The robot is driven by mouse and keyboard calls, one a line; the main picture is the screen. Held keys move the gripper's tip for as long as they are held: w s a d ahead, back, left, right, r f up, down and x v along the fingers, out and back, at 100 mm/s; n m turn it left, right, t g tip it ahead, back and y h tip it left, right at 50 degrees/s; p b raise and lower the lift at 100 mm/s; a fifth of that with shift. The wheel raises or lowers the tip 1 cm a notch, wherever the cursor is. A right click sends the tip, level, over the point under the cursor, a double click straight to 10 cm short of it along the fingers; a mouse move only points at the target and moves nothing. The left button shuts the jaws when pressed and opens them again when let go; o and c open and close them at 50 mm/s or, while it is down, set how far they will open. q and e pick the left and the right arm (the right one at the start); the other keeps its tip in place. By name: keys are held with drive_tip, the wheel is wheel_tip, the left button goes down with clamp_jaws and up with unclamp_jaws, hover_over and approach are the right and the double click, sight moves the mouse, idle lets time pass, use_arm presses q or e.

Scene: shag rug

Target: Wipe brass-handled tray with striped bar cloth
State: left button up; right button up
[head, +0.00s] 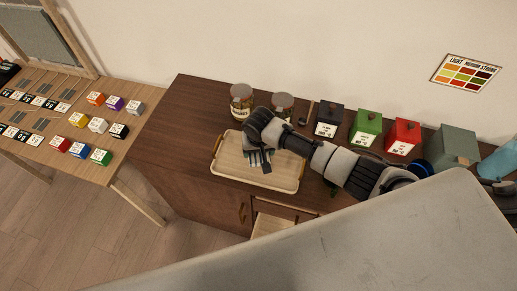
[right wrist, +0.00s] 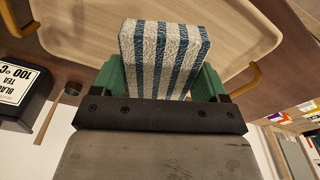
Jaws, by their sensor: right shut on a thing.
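The tray (head: 284,182) is pale wood with a raised rim and brass handles, and lies on the dark brown cabinet top in the head view. In the right wrist view its bare surface (right wrist: 75,35) and a brass handle (right wrist: 243,82) show. My right gripper (head: 259,158) is over the tray's upper middle. In the right wrist view its green fingers (right wrist: 163,82) are shut on the striped bar cloth (right wrist: 163,50), a thick blue-and-white folded piece. I cannot tell whether the cloth touches the tray. My left gripper is not in view.
Two jars (head: 241,103) stand behind the tray. Black (head: 326,119), green (head: 366,127) and red (head: 403,136) boxes stand to its right, near my right arm. The cabinet top (head: 185,125) left of the tray is clear. A lighter table (head: 62,112) holds several small coloured boxes.

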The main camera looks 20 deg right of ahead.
drive_tip(key=shift+r, duration=0.1)
drive_tip(key=shift+r, duration=1.4)
